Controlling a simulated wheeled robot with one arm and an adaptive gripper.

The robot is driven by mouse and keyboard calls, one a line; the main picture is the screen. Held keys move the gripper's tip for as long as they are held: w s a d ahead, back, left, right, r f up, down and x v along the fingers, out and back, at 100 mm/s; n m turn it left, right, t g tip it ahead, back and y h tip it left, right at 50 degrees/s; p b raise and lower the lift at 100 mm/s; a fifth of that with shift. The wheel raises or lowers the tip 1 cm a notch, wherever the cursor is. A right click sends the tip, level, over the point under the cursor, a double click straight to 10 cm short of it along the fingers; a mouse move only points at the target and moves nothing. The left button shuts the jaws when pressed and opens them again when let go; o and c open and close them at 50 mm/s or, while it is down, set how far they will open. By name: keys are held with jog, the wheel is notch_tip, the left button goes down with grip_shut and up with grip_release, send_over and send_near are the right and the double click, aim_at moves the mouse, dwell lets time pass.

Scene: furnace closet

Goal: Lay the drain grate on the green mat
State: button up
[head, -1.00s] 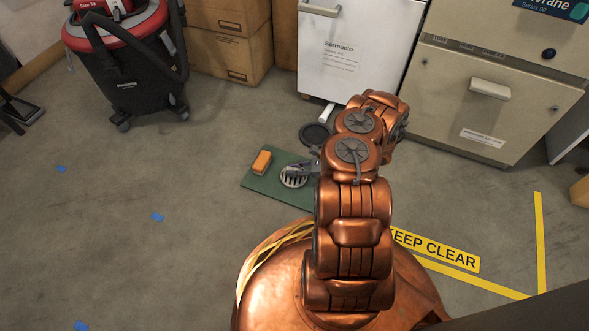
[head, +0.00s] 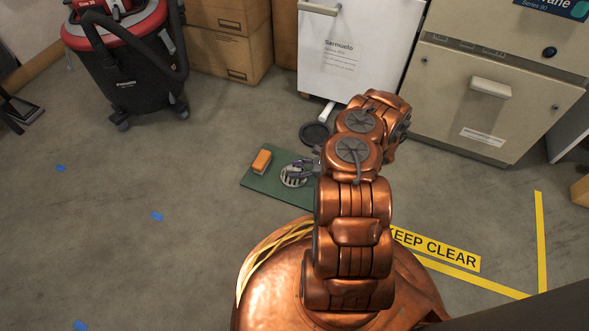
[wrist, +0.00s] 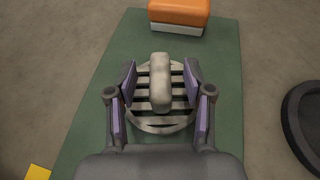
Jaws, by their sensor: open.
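The drain grate (wrist: 160,122) is a round, grey slatted disc with a pale block-shaped handle (wrist: 160,84) on top. It lies flat on the green mat (wrist: 82,130) as far as I can see, and its edges are partly hidden by my fingers. In the head view the grate (head: 292,178) is on the green mat (head: 262,184), left of my arm. My gripper (wrist: 160,79) is open, with one purple-padded finger on each side of the handle and a gap showing on both sides.
An orange and white block (wrist: 179,14) sits on the mat beyond the grate. A dark round object (head: 314,134) lies on the floor off the mat. Cabinets stand behind, and a red and black vacuum (head: 125,60) stands at the back left. The floor at left is mostly clear.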

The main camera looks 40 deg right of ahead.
jog(key=v, duration=1.1)
jog(key=shift+s, duration=0.1)
